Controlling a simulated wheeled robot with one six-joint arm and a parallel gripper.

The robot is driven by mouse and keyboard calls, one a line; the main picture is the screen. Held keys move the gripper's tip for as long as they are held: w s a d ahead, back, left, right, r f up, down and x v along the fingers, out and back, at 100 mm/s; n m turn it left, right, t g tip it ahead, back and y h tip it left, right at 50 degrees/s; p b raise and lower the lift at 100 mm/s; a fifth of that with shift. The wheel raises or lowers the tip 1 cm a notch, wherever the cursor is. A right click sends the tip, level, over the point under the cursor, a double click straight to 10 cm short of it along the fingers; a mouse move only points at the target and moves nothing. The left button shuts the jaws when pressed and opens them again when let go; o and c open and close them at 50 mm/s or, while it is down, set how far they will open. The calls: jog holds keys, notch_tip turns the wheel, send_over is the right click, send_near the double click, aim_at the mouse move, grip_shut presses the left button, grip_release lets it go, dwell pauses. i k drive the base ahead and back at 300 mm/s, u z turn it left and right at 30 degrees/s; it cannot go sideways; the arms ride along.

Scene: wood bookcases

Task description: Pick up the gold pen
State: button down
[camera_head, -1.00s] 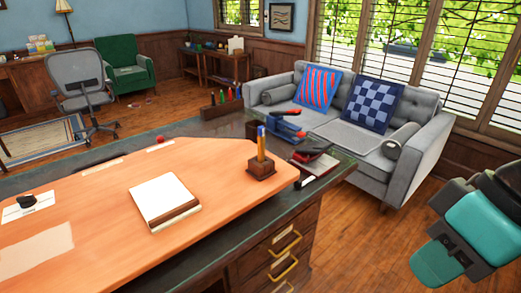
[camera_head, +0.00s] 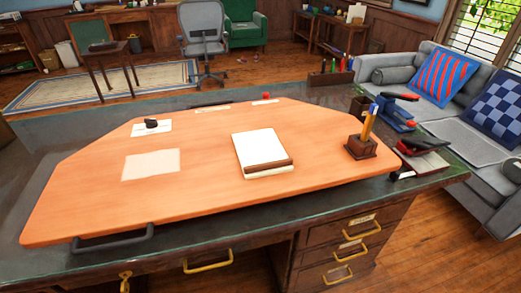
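A small dark wooden holder (camera_head: 361,148) stands at the right end of the orange desktop panel. A yellow-orange pen or pencil (camera_head: 367,123) stands upright in it, slightly tilted, with a blue one (camera_head: 374,109) close beside it. I cannot tell for certain whether the yellow-orange one is the gold pen. My gripper is not in view.
The orange panel (camera_head: 210,190) lies on a dark desk. A notepad (camera_head: 262,152) is left of the holder. A blue stapler (camera_head: 396,114), a dark stapler (camera_head: 424,145) and a rack of coloured items (camera_head: 331,78) stand nearby. A grey sofa (camera_head: 480,150) is at right.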

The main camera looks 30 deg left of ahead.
aim_at(369, 123)
jog(key=z, duration=1)
jog(key=i, duration=0.55)
jog(key=u, duration=1.3)
jog(key=i, duration=0.3)
jog(key=u, duration=0.2)
